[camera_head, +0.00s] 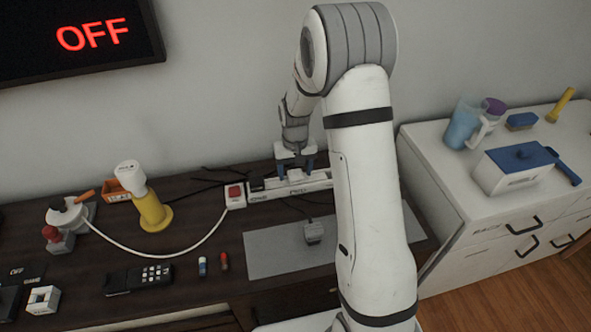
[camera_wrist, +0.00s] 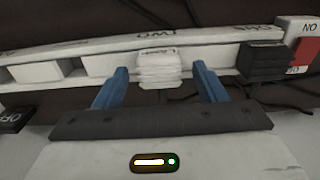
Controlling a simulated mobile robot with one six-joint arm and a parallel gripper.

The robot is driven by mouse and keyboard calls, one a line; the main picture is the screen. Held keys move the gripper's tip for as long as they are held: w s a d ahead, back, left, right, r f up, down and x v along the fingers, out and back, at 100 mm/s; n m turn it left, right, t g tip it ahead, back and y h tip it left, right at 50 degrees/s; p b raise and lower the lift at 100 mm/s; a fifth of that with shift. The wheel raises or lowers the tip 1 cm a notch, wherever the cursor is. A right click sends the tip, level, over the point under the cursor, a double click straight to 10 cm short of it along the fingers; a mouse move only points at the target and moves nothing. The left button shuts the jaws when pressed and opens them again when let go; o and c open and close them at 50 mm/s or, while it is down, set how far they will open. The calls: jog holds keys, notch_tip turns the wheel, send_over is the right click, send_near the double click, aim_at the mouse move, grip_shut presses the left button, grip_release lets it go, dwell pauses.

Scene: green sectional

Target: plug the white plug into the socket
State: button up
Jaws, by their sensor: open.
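The white plug (camera_wrist: 158,68) is at the power strip (camera_wrist: 105,64), between my gripper's blue fingertips, with a gap on each side. I cannot tell how deep it sits in its socket. My gripper (camera_wrist: 161,70) is open. In the head view, my gripper (camera_head: 294,165) is over the power strip (camera_head: 320,182), with the white plug (camera_head: 296,176) small below it. A black plug (camera_wrist: 268,61) stands in the strip beside the red switch (camera_wrist: 306,50). The strip's left part shows white socket blocks (camera_wrist: 36,71).
A yellow-based lamp (camera_head: 152,212), red-switch box (camera_head: 235,193) and white cable are to the left. A wall screen (camera_head: 75,40) reads OFF. A white cabinet (camera_head: 440,165) is at right.

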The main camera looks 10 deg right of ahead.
aim_at(295, 172)
notch_tip(295, 172, up, 8)
jog(key=shift+f, duration=0.1)
dwell(0.4)
dwell(0.5)
